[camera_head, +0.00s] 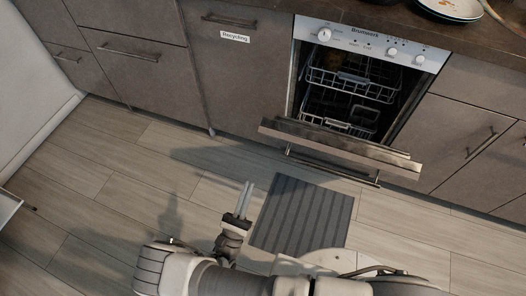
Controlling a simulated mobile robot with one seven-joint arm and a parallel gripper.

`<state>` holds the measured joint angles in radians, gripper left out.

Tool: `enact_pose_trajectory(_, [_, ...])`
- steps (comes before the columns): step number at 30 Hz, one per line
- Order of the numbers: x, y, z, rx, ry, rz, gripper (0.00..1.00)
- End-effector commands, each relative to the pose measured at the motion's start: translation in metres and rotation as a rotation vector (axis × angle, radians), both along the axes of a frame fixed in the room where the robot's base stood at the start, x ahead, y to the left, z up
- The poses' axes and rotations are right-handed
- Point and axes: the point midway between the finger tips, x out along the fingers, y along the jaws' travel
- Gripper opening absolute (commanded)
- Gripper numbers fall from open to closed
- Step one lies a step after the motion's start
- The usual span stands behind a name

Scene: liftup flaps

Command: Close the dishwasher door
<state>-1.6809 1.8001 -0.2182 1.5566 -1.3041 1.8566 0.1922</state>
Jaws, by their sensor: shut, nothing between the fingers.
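The dishwasher stands in the row of brown cabinets, with a white control panel (370,42) on top and dark wire racks (350,80) inside. Its door (340,146) is partly open, tilted out and down toward me, with a long bar handle (332,167) on its front. My gripper (247,184) is shut and empty. In the picture it is below and left of the door's left end, over the floor and apart from the door. The door's front face is mostly hidden from this high view.
A striped dark mat (302,215) lies on the wooden floor in front of the dishwasher. A cabinet labelled Recycling (235,70) is left of it, with more cabinets on the right. Plates (450,8) sit on the counter. The floor at left is clear.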

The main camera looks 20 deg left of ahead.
Motion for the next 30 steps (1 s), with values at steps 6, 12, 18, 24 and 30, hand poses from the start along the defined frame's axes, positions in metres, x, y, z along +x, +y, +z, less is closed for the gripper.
enact_pose_trajectory(6, [0.011, 0.002, 0.006, -0.016, -0.003, 0.018, 0.0])
enact_pose_trajectory(12, [0.045, 0.0, 0.026, -0.014, -0.003, 0.014, 0.0])
enact_pose_trajectory(18, [0.081, -0.001, 0.048, -0.012, -0.003, 0.014, 0.0])
enact_pose_trajectory(24, [0.106, -0.002, 0.063, -0.013, -0.003, 0.015, 0.0])
enact_pose_trajectory(30, [0.117, -0.002, 0.07, -0.013, -0.002, 0.015, 0.0])
